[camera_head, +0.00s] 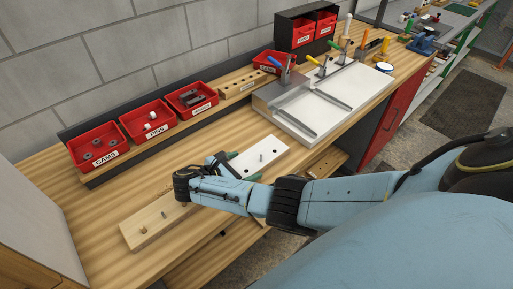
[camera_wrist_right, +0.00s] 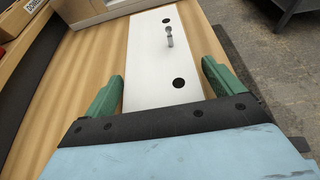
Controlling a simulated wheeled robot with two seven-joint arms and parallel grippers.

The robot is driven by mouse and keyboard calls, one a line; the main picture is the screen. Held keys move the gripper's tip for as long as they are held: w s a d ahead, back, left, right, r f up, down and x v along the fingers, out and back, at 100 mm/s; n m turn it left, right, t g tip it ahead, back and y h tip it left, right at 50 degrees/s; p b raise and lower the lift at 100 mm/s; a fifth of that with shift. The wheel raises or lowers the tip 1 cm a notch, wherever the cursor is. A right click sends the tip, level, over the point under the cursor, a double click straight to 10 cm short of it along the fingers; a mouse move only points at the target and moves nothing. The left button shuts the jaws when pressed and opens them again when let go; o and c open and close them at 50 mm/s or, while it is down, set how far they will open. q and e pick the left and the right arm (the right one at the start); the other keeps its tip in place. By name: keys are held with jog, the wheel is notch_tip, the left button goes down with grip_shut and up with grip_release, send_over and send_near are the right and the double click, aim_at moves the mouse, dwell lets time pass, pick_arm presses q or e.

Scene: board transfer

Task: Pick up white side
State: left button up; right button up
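A flat white board piece (camera_head: 262,156) lies on the wooden workbench, with dark holes and a small upright metal pin. It also fills the middle of the right wrist view (camera_wrist_right: 160,55). My right gripper (camera_wrist_right: 163,88) is open, with its green fingers on either side of the white piece. I cannot tell whether they touch its edges. A light wooden board piece (camera_head: 155,220) with pegs lies in line with it to the lower left. My right arm hides the stretch between them, so I cannot tell whether they join. My left gripper is not in view.
Red bins labelled CAMS (camera_head: 97,145) and PINS (camera_head: 150,121), plus others, line the back of the bench. A white fixture plate (camera_head: 330,97) with clamps stands to the right. The bench's front edge runs close below the boards. Bare wood lies between boards and bins.

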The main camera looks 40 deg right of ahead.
jog(key=c, duration=0.9)
